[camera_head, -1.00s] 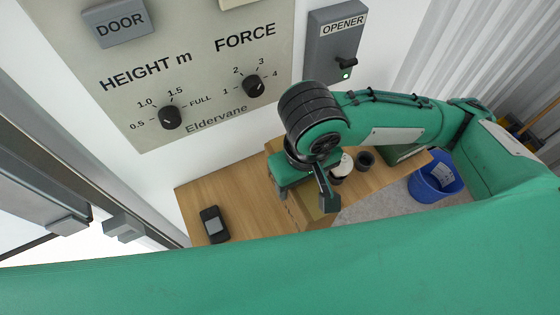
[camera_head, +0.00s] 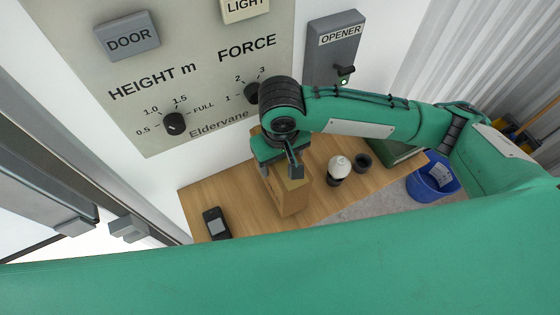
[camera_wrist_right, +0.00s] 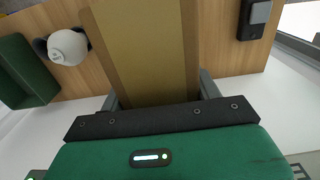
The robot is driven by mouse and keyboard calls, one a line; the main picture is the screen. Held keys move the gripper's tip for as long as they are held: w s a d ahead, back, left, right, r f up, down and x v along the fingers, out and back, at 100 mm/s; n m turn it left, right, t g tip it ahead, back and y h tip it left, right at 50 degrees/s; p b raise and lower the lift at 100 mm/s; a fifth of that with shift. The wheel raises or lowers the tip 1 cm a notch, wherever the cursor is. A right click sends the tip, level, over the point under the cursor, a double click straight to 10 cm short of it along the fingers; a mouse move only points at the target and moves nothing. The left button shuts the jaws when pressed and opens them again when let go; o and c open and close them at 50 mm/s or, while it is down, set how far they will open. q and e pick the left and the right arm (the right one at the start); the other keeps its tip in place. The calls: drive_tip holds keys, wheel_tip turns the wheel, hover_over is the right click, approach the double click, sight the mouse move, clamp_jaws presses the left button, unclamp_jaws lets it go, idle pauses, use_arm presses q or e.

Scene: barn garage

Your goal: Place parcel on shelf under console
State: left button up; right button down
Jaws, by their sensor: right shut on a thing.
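The parcel (camera_head: 291,196) is a tan cardboard box, seen below the console panel (camera_head: 200,60) and over the wooden shelf (camera_head: 240,195). My right gripper (camera_head: 278,172) is shut on the parcel. In the right wrist view the parcel (camera_wrist_right: 145,45) lies between the two fingers, with the wooden surface behind it. I cannot tell whether the parcel's bottom touches the shelf. My left gripper is out of view; a large green arm link of mine covers the lower part of the head view.
On the shelf, a black handheld device (camera_head: 216,223) lies left of the parcel. A white-topped bottle (camera_head: 338,168), a dark cup (camera_head: 363,162) and a green box (camera_head: 395,155) stand to the right. A blue bucket (camera_head: 432,184) is on the floor. Bare wood shows around the parcel.

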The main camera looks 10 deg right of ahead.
drive_tip(key=shift+f, duration=0.65)
drive_tip(key=shift+w+f+p, duration=0.15)
drive_tip(key=shift+f+p, duration=0.1)
drive_tip(key=shift+p, duration=0.25)
drive_tip(key=shift+f, duration=0.35)
drive_tip(key=shift+a, duration=0.1)
drive_tip(key=shift+c, duration=1.6)
unclamp_jaws()
drive_tip(key=shift+f, duration=0.15)
drive_tip(key=shift+r, duration=0.4)
wheel_tip(320, 180, up, 12)
drive_tip(key=shift+f+b, duration=0.25)
drive_tip(key=shift+b, duration=0.85)
